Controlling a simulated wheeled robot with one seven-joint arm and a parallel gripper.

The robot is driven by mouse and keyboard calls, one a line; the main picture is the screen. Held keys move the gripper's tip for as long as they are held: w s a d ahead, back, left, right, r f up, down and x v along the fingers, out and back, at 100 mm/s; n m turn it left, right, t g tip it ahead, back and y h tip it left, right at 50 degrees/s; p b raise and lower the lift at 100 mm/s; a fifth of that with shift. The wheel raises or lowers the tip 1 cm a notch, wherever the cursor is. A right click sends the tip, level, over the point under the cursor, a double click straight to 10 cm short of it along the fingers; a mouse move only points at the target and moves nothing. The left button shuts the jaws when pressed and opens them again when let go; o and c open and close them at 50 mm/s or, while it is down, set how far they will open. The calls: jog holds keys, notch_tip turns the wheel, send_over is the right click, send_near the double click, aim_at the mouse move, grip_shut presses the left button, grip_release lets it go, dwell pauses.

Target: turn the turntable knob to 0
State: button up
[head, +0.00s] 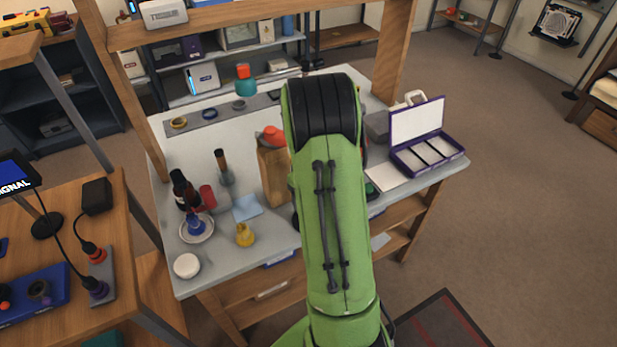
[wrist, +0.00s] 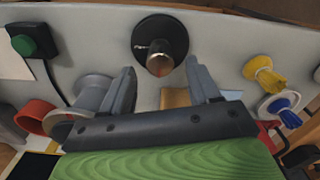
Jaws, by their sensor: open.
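In the wrist view, a black round disc (wrist: 160,38) with a short brownish metallic cylinder at its middle stands just beyond my fingertips. It looks like the turntable, but I cannot be sure. A small pale mark shows beside the cylinder; no numbers are readable, so I cannot tell the setting. My gripper (wrist: 160,68) is open, one finger on each side of the view, with the cylinder lined up between them and seemingly apart from them. In the head view, my green arm hides the gripper and the disc.
A green button (wrist: 36,40) on a black box is at the wrist view's upper left. The workbench (head: 225,275) holds a wooden block (head: 274,178), dark bottles, a white bowl (head: 187,265), a yellow item (head: 245,235) and an open purple case (head: 428,158).

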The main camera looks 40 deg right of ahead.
notch_tip(320, 180, up, 12)
jog(key=p, duration=0.2)
dwell(0.4)
